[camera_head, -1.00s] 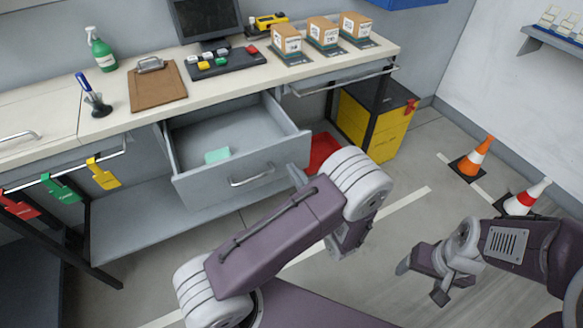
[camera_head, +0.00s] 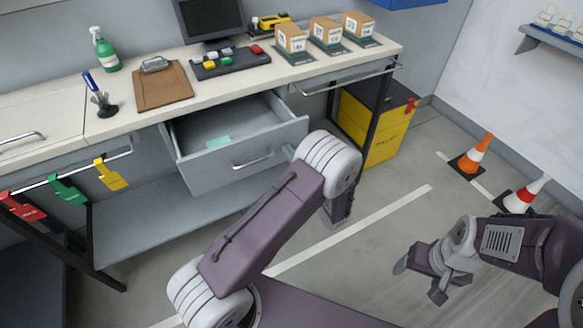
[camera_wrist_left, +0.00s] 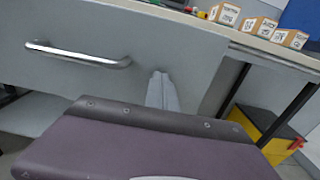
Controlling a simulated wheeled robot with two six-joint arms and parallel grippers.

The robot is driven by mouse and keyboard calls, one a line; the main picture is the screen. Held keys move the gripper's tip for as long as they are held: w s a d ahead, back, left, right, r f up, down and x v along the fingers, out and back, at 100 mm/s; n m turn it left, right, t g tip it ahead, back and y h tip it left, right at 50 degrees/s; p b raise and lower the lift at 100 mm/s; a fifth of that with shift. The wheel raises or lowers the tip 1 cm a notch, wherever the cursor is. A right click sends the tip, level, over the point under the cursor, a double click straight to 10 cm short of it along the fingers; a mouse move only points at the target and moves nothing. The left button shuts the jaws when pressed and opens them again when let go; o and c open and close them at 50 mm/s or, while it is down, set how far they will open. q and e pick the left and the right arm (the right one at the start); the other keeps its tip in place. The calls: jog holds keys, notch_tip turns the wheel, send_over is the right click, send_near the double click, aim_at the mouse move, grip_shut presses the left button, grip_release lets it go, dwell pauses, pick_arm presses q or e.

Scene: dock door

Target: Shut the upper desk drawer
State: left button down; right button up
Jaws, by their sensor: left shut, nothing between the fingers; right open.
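The upper desk drawer (camera_head: 210,171) is grey, hangs below the desktop and stands partly open, with a pale green item (camera_head: 218,141) inside. Its silver handle (camera_head: 252,159) is on the front panel. In the left wrist view the drawer front (camera_wrist_left: 206,64) and handle (camera_wrist_left: 78,55) fill much of the upper picture. My left gripper (camera_head: 288,151) is shut and empty, its tips at the drawer front, right of the handle; in the wrist view the fingers (camera_wrist_left: 161,90) appear to touch the panel. My right gripper (camera_head: 419,280) is open and empty over the floor at right.
The desktop (camera_head: 220,88) holds a clipboard, green spray bottle, pen stand, monitor and boxes. A yellow bin (camera_head: 365,128) stands under the desk's right end. Coloured tags (camera_head: 68,189) hang at left. Two cones (camera_head: 471,158) stand at right; the floor between is clear.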

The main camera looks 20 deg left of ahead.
pick_arm(q)
jog(key=b, duration=0.4)
send_over(258, 125)
jog(key=s+d, duration=0.2)
jog(key=d, duration=0.3)
jog(key=shift+a+f, duration=0.15)
jog(key=shift+a, duration=0.1)
jog(key=shift+w+a, duration=0.15)
jog(key=shift+a, duration=0.05)
jog(key=shift+r, duration=0.35)
